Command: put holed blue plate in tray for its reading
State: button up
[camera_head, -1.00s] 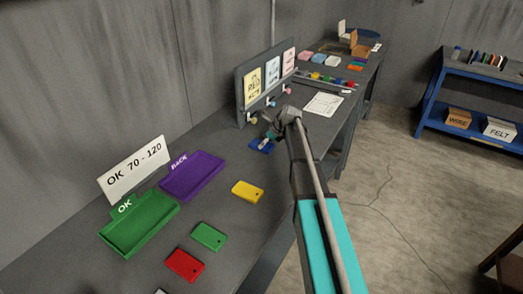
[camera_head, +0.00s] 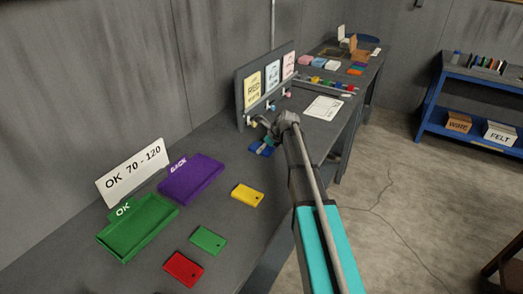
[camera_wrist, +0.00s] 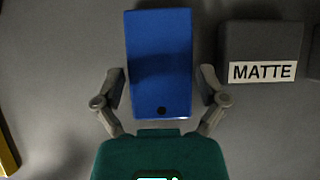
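The holed blue plate (camera_head: 262,150) lies on the grey bench, partly hidden by my gripper (camera_head: 266,139). In the wrist view the plate (camera_wrist: 160,60) lies lengthwise, with its dark hole at the near end. My gripper's fingers (camera_wrist: 162,82) are open, one on each side of the plate, with small gaps. A teal body with a lit green display (camera_wrist: 158,160) shows at the bottom edge; its reading is cut off. A green tray marked OK (camera_head: 128,250) and a purple tray marked BACK (camera_head: 190,192) stand empty at the left. A sign (camera_head: 134,172) reads "OK 70 - 120".
Yellow (camera_head: 247,195), green (camera_head: 208,240) and red (camera_head: 184,268) plates lie along the bench front. An upright panel with cards (camera_head: 241,100) stands behind my gripper. A dark block labelled MATTE (camera_wrist: 262,45) is right of the plate. A white sheet (camera_head: 323,107) lies further back.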

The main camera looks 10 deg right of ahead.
jog(key=c, duration=0.7)
jog(key=shift+r, duration=0.1)
notch_tip(320, 180, up, 2)
jog(key=p, duration=0.2)
jog(key=shift+r+p, duration=0.25)
jog(key=shift+p, duration=0.1)
jog(key=shift+s+a+r+p, duration=0.2)
jog(key=shift+s+r+p, duration=1.5)
jog(key=shift+s, duration=0.65)
jog(key=shift+s+a+r+p, duration=0.15)
jog(key=shift+s+r+p, duration=1.6)
jog(key=shift+s, duration=0.55)
jog(key=shift+s+a+r+p, duration=0.2)
jog(key=shift+s+r+p, duration=1.5)
jog(key=shift+s, duration=0.65)
